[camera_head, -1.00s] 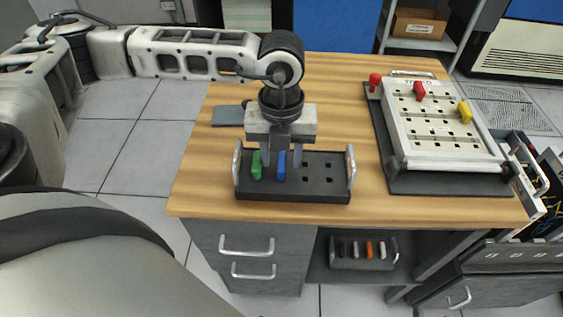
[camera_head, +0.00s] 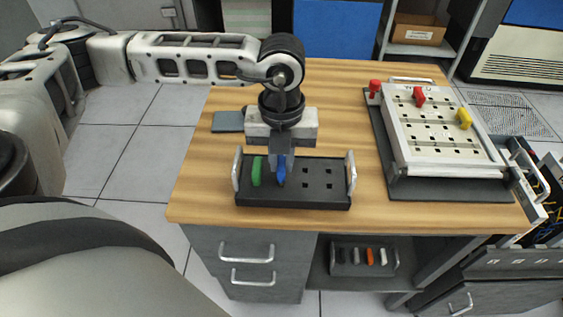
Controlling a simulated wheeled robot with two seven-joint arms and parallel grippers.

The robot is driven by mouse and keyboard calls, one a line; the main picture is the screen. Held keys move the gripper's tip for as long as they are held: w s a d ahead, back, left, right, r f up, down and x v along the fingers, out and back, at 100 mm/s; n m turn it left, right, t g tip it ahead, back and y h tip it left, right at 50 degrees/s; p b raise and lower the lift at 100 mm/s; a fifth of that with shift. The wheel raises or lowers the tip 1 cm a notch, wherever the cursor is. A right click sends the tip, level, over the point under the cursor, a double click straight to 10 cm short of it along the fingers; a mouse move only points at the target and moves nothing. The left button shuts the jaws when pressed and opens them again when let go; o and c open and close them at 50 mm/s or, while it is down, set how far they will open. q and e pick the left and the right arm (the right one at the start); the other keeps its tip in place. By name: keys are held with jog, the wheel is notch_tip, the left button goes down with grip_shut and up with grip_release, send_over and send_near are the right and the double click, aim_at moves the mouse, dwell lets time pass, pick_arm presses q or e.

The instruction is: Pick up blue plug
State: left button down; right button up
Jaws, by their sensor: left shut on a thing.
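The blue plug (camera_head: 281,174) stands upright in the black tray (camera_head: 318,203) on the wooden desk, or just over it; I cannot tell whether its foot is clear of the slot. My left gripper (camera_head: 282,160) points down from above, shut on the blue plug's upper part. A green plug (camera_head: 256,172) stands in the same tray just left of the blue one. The right half of the tray shows several empty square holes. My right gripper is not in view.
A white punch board (camera_head: 440,148) with red (camera_head: 419,97) and yellow (camera_head: 464,119) plugs lies on a dark base at the right. Another red plug (camera_head: 374,88) stands at its upper left corner. A grey flat pad (camera_head: 228,121) lies behind the tray. Another plug tray (camera_head: 362,262) sits on the shelf below.

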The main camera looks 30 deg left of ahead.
pick_arm(q)
jog(key=s+d+r+p, duration=0.1)
jog(key=s+d+r, duration=0.2)
jog(key=d+r, duration=0.3)
jog(key=s+d+r+p, duration=0.1)
jog(key=s+d+r, duration=0.3)
jog(key=r, duration=0.7)
jog(key=shift+d, duration=1.05)
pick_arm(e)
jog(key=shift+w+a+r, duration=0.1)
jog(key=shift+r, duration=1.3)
pick_arm(q)
jog(key=shift+s+f, duration=0.1)
